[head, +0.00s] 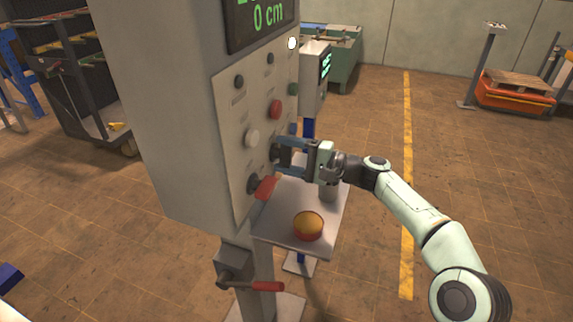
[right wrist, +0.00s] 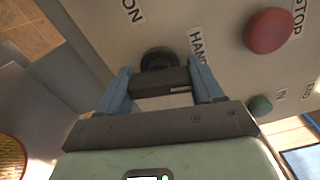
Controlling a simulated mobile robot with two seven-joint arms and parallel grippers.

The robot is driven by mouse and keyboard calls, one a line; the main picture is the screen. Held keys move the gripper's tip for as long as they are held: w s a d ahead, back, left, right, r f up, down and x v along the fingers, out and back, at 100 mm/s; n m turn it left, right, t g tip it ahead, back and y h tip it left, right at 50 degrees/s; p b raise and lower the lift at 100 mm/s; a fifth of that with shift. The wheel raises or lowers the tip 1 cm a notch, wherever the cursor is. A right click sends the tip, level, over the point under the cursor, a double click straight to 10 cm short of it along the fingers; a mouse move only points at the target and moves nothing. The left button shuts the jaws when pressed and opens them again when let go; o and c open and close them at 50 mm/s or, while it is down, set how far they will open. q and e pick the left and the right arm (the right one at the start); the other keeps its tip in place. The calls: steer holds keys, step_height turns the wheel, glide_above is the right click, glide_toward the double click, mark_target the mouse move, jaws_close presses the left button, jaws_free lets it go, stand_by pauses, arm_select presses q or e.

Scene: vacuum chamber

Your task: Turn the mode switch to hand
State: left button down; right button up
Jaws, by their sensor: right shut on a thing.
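The mode switch, a black knob (right wrist: 157,58), sits on the grey control panel (head: 228,120). A HAND label (right wrist: 198,45) is beside it in the right wrist view, and another label, partly cut off and ending in "ON", is at the upper left. My right gripper (head: 277,150) reaches the panel from the right and is shut on the switch. In the right wrist view its two blue fingers (right wrist: 162,82) stand on either side of the dark handle. In the head view the fingers mostly hide the knob. My left gripper is not in view.
A red stop button (right wrist: 268,30) and a green button (right wrist: 259,106) lie close to the fingers. Below, a shelf (head: 275,228) bears a round orange-topped item (head: 308,225).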

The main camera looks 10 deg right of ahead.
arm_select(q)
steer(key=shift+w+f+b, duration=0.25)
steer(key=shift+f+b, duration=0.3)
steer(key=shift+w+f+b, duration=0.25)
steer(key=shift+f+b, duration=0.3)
arm_select(e)
steer(key=shift+n, duration=1.3)
steer(key=o, duration=1)
steer(key=shift+o, duration=0.2)
steer(key=shift+d, duration=0.1)
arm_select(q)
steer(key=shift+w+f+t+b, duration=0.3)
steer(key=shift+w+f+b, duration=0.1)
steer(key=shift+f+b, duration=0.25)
arm_select(e)
steer(key=v, duration=1.3)
steer(key=shift+s, duration=0.2)
